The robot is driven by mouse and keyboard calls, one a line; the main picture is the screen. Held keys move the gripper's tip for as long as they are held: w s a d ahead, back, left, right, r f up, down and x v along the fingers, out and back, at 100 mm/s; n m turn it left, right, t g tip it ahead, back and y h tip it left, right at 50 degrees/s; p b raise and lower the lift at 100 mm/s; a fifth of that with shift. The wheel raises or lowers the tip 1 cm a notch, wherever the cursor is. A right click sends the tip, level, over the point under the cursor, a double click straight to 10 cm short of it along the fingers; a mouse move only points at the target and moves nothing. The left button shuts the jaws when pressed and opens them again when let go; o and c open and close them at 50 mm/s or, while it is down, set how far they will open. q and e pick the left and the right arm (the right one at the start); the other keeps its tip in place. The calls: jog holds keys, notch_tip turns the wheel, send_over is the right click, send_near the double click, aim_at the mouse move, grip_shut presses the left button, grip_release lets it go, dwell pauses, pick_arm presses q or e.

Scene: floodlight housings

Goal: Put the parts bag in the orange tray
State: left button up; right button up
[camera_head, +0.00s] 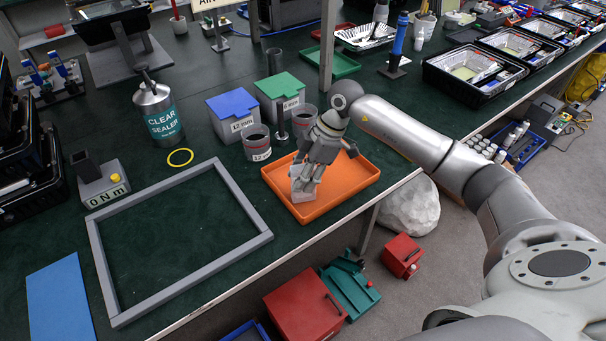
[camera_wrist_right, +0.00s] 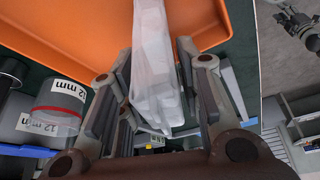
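The orange tray (camera_head: 350,187) lies on the green bench near its front edge. My right gripper (camera_head: 306,176) points down over the left part of the tray. It is shut on the parts bag (camera_head: 303,196), a pale bag whose lower end shows below the fingers, over the tray floor. I cannot tell whether the bag touches the floor. In the right wrist view the whitish, translucent bag (camera_wrist_right: 155,60) lies between the two fingers (camera_wrist_right: 153,75), with the orange tray (camera_wrist_right: 80,35) behind it.
A grey rectangular frame (camera_head: 107,270) lies left of the tray. Grey cups (camera_head: 257,145), a blue-lidded bin (camera_head: 232,108) and a green-lidded bin (camera_head: 283,88) stand behind it. A sealer can (camera_head: 157,112) is further left. The tray's right part is clear.

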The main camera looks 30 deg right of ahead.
jog(key=shift+o, duration=1)
jog(key=shift+r, duration=0.15)
jog(key=v, duration=1.2)
